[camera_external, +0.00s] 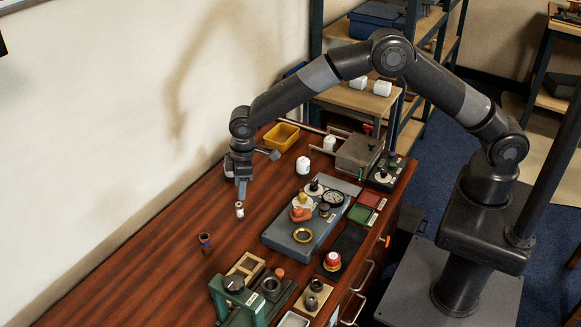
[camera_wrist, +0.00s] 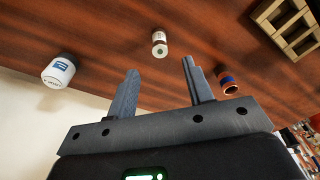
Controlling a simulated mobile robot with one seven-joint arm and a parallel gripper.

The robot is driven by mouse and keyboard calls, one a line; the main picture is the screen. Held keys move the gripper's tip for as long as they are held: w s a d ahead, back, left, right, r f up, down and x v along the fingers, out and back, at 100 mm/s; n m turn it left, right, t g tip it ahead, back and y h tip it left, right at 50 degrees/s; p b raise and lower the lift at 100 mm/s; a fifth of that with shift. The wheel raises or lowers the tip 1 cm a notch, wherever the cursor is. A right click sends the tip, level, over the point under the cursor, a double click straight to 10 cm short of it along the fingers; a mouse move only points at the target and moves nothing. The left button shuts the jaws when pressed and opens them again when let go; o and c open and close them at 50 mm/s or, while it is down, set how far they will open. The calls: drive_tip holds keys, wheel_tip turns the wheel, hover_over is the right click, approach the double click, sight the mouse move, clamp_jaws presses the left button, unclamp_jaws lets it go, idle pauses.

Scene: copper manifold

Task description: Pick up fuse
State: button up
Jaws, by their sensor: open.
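The fuse seems to be a small pale cylinder with a dark reddish end (camera_external: 239,209), on the wooden table just below my gripper (camera_external: 241,188). In the wrist view the fuse (camera_wrist: 159,42) shows ahead of the fingertips, in line with the gap between them. My gripper (camera_wrist: 160,70) is open and empty, pointing down, with the fuse apart from both fingers. I cannot tell the exact height between them.
A dark blue and orange cylinder (camera_external: 205,241) stands nearer on the table and shows right of the fingers (camera_wrist: 228,84). A white labelled jar (camera_wrist: 58,71) is at the left. A grey panel with fittings (camera_external: 285,235) and a yellow bin (camera_external: 281,137) are also on the table.

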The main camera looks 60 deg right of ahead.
sight(239, 204)
drive_tip(key=f, duration=0.6)
drive_tip(key=w+a+f, duration=0.1)
drive_tip(key=f, duration=0.2)
drive_tip(key=shift+f, duration=0.3)
drive_tip(key=shift+c, duration=0.2)
clamp_jaws()
drive_tip(key=shift+r, duration=0.1)
